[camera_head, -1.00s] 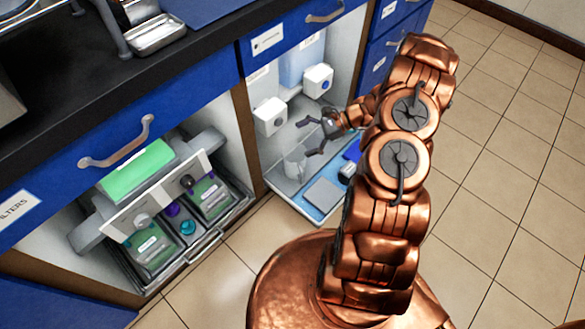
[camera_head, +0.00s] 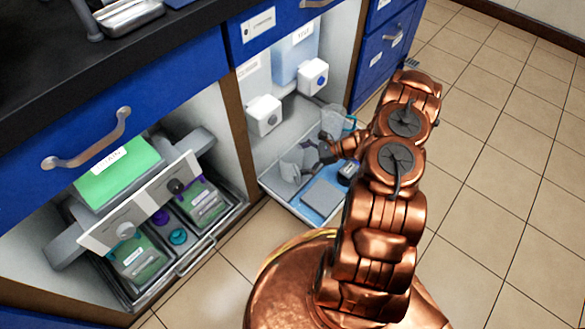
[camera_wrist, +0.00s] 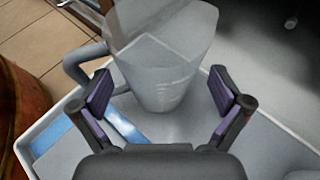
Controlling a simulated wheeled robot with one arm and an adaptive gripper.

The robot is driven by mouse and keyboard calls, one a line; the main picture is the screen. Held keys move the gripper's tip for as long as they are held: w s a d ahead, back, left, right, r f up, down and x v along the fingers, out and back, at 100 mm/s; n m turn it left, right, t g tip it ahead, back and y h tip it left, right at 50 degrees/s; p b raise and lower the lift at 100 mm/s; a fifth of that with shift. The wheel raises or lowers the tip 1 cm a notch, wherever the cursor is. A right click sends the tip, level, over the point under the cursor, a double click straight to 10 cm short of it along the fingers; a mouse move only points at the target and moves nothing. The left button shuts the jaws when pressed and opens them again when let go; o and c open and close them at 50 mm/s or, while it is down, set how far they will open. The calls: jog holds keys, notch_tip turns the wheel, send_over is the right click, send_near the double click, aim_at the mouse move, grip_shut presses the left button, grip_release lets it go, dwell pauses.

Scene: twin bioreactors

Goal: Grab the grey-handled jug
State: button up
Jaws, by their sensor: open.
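The grey-handled jug (camera_wrist: 160,75) is a translucent, tapering measuring jug in the wrist view, with its grey handle (camera_wrist: 76,66) on the left. It lies between and a little beyond the fingertips of my gripper (camera_wrist: 160,92), which is open and empty. One finger is on each side of the jug, the left one near the handle. In the head view the jug (camera_head: 292,167) stands in the pull-out tray (camera_head: 272,188) of the right-hand cabinet. My gripper (camera_head: 318,152) is just to its right, partly hiding it.
Another clear jug with a blue-green handle (camera_head: 333,122) stands behind my gripper. A grey flat block (camera_head: 322,197) lies at the tray's front. Two white boxes (camera_head: 265,115) hang above the tray. The left cabinet holds a drawer with green-filled containers (camera_head: 140,256).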

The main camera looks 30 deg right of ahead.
aim_at(291, 161)
jog(key=shift+b+x, duration=0.55)
jog(key=shift+x, duration=1.2)
jog(key=shift+c, duration=0.3)
jog(key=c, duration=0.9)
jog(key=shift+r, duration=0.1)
